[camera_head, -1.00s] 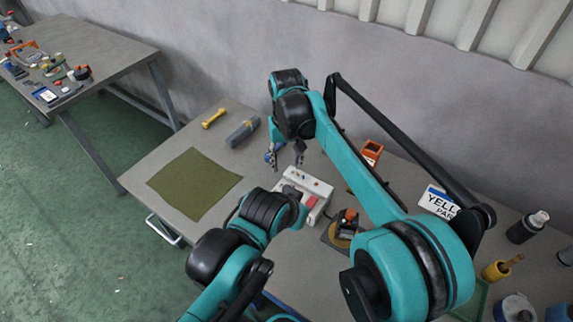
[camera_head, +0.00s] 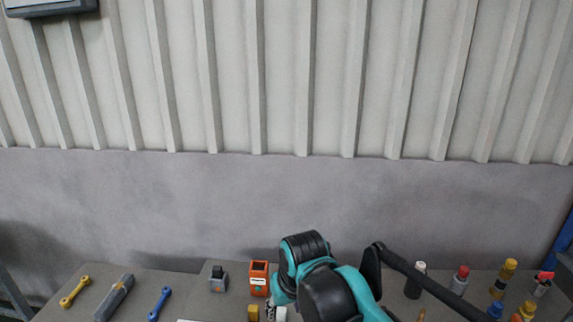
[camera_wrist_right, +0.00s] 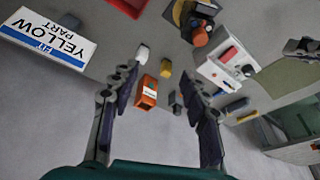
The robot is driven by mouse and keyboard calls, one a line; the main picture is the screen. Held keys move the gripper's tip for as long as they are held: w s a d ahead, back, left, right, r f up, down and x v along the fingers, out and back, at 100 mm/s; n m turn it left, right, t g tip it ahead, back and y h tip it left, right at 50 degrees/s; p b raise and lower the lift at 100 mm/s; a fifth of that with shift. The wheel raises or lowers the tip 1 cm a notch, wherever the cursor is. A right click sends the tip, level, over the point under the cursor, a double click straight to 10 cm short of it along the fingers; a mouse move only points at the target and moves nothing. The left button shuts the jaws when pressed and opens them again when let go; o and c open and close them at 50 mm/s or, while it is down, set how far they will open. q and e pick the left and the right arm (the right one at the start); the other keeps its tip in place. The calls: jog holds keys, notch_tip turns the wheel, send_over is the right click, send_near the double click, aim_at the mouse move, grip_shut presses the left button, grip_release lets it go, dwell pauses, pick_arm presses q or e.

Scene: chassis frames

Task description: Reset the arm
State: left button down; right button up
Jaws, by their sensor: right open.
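My right arm is teal and black and rises from the bottom of the head view, where its wrist joint stands in front of an orange box (camera_head: 259,278). In the head view its gripper is mostly cut off at the bottom edge. In the right wrist view my right gripper (camera_wrist_right: 163,90) is open, its two dark fingers well apart and nothing held. The orange box (camera_wrist_right: 147,92) and a small yellow block (camera_wrist_right: 165,68) show beyond the fingers, in the gap between them. My left arm and gripper are not in the head view.
Several bottles, one dark (camera_head: 415,280), stand at the right. A sign (camera_wrist_right: 45,38) and a white box (camera_wrist_right: 225,65) show in the wrist view. The wall stands behind.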

jog(key=s+d+f+m+t, duration=0.1)
jog(key=s+d+f, duration=0.1)
jog(key=d, duration=0.4)
jog(key=s+d+f+m+t+h, duration=0.1)
jog(key=s+d+f, duration=0.2)
jog(key=s+d, duration=0.2)
jog(key=s+d+f+m+t+b, duration=0.1)
jog(key=s+d+f, duration=0.2)
jog(key=d, duration=0.4)
jog(key=shift+s+f+m+t, duration=0.15)
jog(key=shift+s+m+t, duration=0.2)
jog(key=shift+s, duration=0.4)
